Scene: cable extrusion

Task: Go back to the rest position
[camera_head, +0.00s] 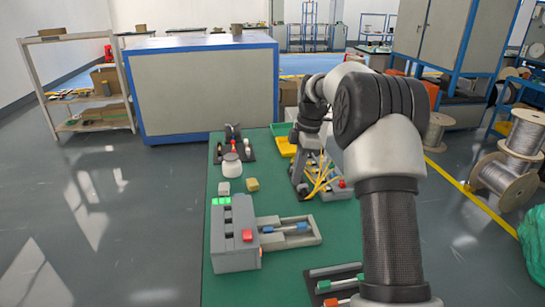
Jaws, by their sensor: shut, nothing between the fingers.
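My arm rises from the bottom right, bends at the elbow and reaches forward over the green workbench (226,279). My gripper (301,188) points down at the arm's far end, above the bench's right half. It is shut, small in the picture, and hard to separate from the grey fixture behind it. I see nothing held in it. Yellow cables (322,178) fan out just to its right; I cannot tell whether they touch it.
A grey machine (234,240) with green lights and a red button stands at the front left. A white jar (231,168), a yellow block (252,184) and a white block (223,187) stand behind it. A dark tray (318,272) lies in front. Yellow and green bins (286,148) stand farther back.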

